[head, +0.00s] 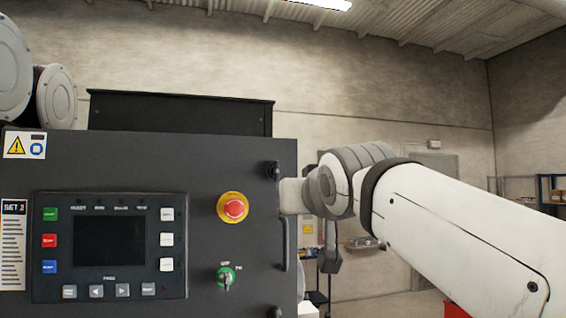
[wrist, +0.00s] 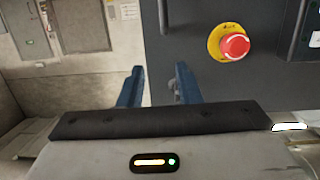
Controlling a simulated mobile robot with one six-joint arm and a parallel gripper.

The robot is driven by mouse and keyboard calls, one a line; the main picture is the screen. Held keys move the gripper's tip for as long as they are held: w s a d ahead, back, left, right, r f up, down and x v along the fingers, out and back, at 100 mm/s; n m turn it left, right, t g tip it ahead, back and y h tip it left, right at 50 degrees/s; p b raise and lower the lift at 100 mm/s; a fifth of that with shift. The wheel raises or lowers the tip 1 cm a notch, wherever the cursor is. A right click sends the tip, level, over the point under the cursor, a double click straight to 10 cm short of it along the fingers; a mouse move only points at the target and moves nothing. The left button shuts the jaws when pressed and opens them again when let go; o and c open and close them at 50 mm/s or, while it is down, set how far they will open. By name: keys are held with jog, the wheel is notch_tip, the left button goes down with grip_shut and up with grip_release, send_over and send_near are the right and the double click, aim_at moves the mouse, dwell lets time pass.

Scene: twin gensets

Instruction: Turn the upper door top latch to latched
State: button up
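The upper door top latch (head: 275,170) is a small black fitting near the right edge of the dark cabinet door (head: 215,165), above a vertical bar handle (head: 283,245). Its turned position is too small to tell. In the head view, my wrist is just right of this edge, and the gripper fingers cannot be made out. In the wrist view, which looks upside down, my gripper (wrist: 159,78) has two blue fingers spread apart at the cabinet's edge. A small dark part, probably the latch, shows beside the right finger, partly hidden. Nothing is visibly held.
A red emergency stop (head: 234,208) on a yellow ring and a green selector switch (head: 226,278) are left of the handle. A control panel (head: 110,247) is further left. Another black fitting (head: 275,312) sits below the handle. Open room lies right of the cabinet.

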jog(key=t+y, duration=0.1)
jog(key=t, duration=0.1)
send_near(277, 162)
jog(key=w, duration=0.1)
jog(key=p+x, duration=0.3)
jog(key=x, duration=0.4)
jog(key=shift+a+r, duration=0.1)
jog(key=shift+r, duration=0.1)
jog(key=shift+w+f, duration=0.1)
jog(key=shift+w, duration=0.15)
jog(key=shift+c, duration=0.4)
grip_shut()
jog(key=shift+a, duration=0.1)
